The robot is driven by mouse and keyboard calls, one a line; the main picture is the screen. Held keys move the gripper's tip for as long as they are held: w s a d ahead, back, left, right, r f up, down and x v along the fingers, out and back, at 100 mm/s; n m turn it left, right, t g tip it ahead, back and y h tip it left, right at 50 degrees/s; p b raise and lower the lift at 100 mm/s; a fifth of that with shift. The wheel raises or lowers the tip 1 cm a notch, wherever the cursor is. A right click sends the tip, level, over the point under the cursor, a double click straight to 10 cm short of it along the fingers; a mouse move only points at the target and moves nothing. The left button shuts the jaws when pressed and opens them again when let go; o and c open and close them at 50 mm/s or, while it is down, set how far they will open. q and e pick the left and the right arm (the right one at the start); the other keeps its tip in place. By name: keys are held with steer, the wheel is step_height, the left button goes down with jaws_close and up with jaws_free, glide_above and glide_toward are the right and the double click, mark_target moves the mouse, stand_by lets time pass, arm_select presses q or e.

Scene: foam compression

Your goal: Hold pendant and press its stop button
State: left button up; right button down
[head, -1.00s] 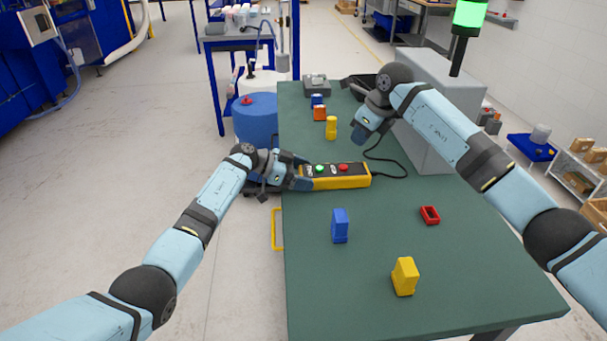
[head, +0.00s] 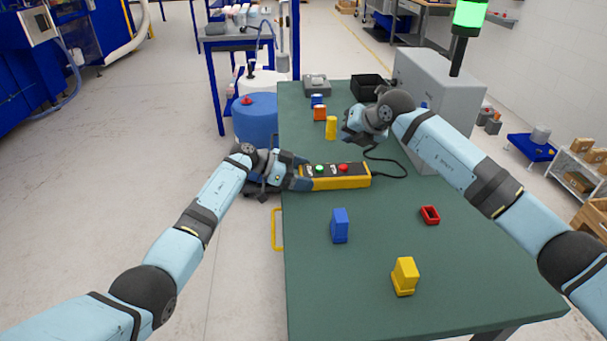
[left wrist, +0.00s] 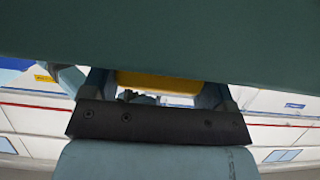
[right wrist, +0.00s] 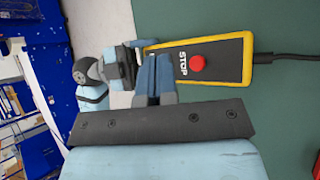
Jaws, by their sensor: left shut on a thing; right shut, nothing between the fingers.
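The pendant (head: 336,182) is a yellow box with a dark face, a green button (head: 320,169) and a red stop button (head: 343,168). My left gripper (head: 303,174) is shut on its left end at the table's left edge. In the left wrist view the pendant (left wrist: 160,82) is a yellow strip between the fingers. My right gripper (head: 350,138) is shut and empty, above and behind the pendant. In the right wrist view, the closed fingers (right wrist: 155,62) partly cover the pendant's face, beside the STOP label and red button (right wrist: 197,63); the green button is hidden there.
A black cable (head: 395,165) runs from the pendant's right end. A yellow block (head: 331,128), an orange block (head: 320,113) and a grey cabinet (head: 440,105) stand farther back.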

mark_target(346, 166)
steer(key=shift+f, duration=3.75)
steer(key=shift+r, duration=0.4)
steer(key=shift+r, duration=3.05)
